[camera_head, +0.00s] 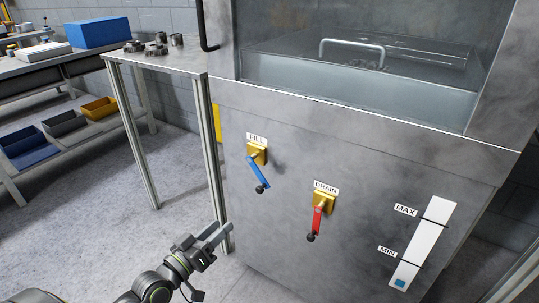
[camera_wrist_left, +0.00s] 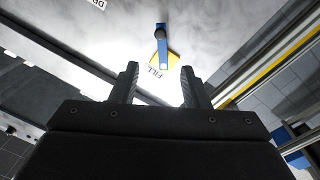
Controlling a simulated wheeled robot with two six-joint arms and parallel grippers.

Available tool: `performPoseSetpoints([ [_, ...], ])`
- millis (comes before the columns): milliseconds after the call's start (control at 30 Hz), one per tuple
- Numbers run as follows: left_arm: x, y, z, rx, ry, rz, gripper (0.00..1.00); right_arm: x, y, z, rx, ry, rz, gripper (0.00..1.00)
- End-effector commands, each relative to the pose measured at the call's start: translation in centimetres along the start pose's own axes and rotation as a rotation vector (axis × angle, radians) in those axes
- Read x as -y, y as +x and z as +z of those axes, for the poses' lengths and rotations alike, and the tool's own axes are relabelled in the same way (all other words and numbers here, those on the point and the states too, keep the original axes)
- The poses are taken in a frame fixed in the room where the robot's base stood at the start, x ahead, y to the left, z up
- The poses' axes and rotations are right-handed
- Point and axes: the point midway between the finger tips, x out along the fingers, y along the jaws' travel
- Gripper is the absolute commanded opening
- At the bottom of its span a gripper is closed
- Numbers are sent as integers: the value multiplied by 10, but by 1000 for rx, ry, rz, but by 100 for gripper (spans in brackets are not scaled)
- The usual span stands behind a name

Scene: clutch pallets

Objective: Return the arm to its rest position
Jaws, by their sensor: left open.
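My left gripper (camera_head: 212,240) is in front of the grey metal tank, low and to the left of the valve handles. It is open and empty. In the left wrist view its two fingers (camera_wrist_left: 158,88) stand apart with nothing between them. The blue FILL handle (camera_head: 258,172) hangs down and slightly right from its yellow mount; it also shows beyond the fingertips in the left wrist view (camera_wrist_left: 162,45). The red DRAIN handle (camera_head: 316,221) points down. My left gripper is apart from both handles. My right gripper is not in view.
The tank (camera_head: 300,120) has a clear window and a level gauge (camera_head: 425,240), its blue mark near the bottom, below MIN. A metal table (camera_head: 180,62) with several metal parts stands left. A shelf with a blue box (camera_head: 97,32) and bins is further left. Floor (camera_head: 90,230) is clear.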

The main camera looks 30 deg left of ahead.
Motion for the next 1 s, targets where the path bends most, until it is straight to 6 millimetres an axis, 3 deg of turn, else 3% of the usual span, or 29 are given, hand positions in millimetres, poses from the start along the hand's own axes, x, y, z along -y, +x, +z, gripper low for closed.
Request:
performPoseSetpoints([
  [200, -3, -2, 5, 17, 5, -3, 42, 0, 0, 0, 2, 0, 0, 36],
  [367, -22, -17, 38, 138, 59, -27, 42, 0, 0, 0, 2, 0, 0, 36],
  [500, -42, -44, 77, 314, 149, -88, 42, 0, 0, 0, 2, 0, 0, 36],
  [600, -49, -63, 96, 423, 204, -142, 42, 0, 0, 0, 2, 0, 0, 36],
  [1000, -55, -129, 124, 725, 305, -358, 42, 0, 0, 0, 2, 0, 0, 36],
])
